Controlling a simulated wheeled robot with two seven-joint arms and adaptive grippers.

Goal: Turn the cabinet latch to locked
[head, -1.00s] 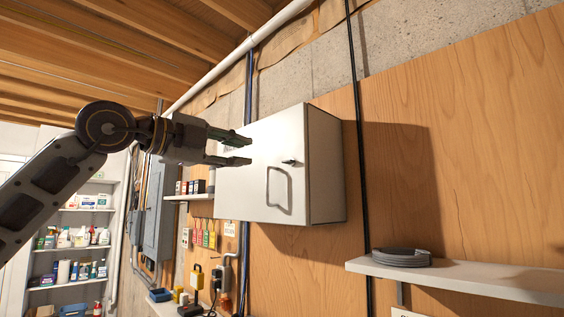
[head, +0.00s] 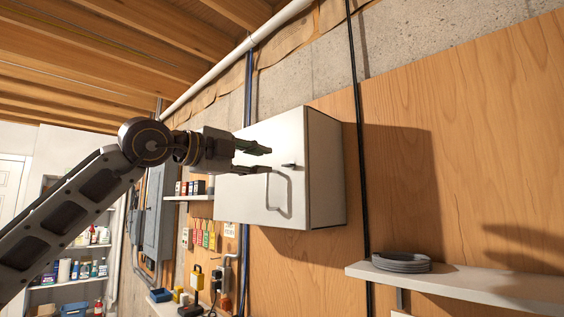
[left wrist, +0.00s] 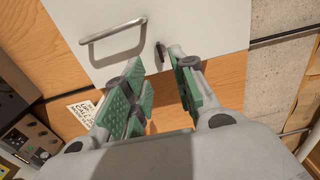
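The white cabinet (head: 325,175) hangs on the wood wall with its door closed. Its small dark latch (head: 289,165) sits near the door's edge, above the loop-shaped pull handle (head: 290,195). My left gripper (head: 269,160) is open in front of the door, its fingertips just short of the latch. In the left wrist view, the latch (left wrist: 160,52) appears between the two green-padded fingertips (left wrist: 156,64), with no clear contact. The handle (left wrist: 113,30) is to its left there. My right gripper is out of view.
A shelf (head: 450,278) with a coiled dark item (head: 401,262) is at the lower right. A small shelf with boxes (head: 190,188) and a grey electrical panel (head: 158,215) lie beyond the cabinet. A black conduit (head: 360,130) runs beside the cabinet.

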